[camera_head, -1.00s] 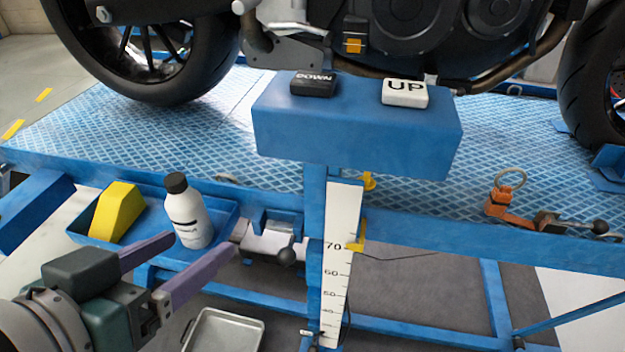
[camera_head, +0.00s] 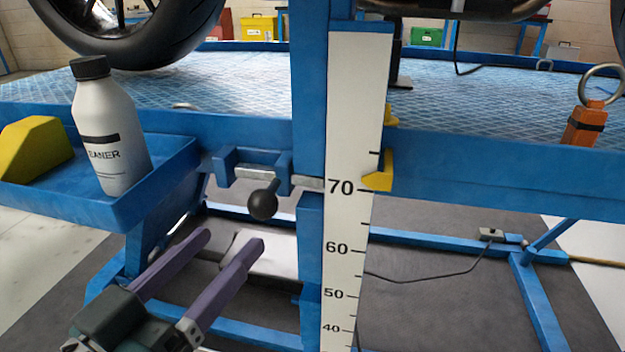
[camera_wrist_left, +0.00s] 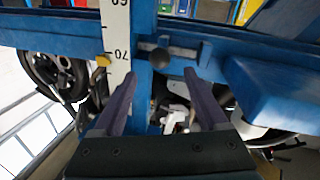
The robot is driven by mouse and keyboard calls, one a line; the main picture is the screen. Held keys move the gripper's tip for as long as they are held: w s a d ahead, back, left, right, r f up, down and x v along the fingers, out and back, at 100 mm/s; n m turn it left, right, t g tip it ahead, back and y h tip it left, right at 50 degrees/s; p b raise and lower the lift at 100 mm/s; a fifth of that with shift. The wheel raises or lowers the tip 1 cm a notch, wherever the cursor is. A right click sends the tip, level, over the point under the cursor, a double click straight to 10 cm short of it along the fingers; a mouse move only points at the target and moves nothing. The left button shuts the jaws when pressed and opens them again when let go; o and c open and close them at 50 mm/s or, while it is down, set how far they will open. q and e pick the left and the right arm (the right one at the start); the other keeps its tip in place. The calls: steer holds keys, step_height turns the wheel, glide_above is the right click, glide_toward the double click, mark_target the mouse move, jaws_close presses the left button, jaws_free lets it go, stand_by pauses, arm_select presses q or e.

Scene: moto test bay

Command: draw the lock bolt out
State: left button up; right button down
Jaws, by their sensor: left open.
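The lock bolt is a silver bar (camera_head: 306,183) in a blue bracket (camera_head: 226,165) under the lift table's edge, with a black ball knob (camera_head: 262,205) hanging from it. Its right end meets the blue post beside the white scale; how deep it sits is hidden. My left gripper (camera_head: 232,240) is open and empty, its purple fingers below and a little left of the knob, apart from it. In the left wrist view the knob (camera_wrist_left: 159,58) lies just beyond and between the fingertips (camera_wrist_left: 160,74). My right gripper is not in view.
A blue tray (camera_head: 165,190) with a white bottle (camera_head: 108,135) and a yellow block (camera_head: 35,150) is left of the bracket. The white scale (camera_head: 350,215) has a yellow pointer (camera_head: 380,172) near 70. An orange ringed pin (camera_head: 585,125) stands at right. A cable hangs right of the scale.

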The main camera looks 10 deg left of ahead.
mark_target(253, 213)
arm_select(q)
steer(key=b+x, duration=0.2)
steer(key=x, duration=0.7)
steer(key=shift+b, duration=0.35)
jaws_close()
stand_by(0.9)
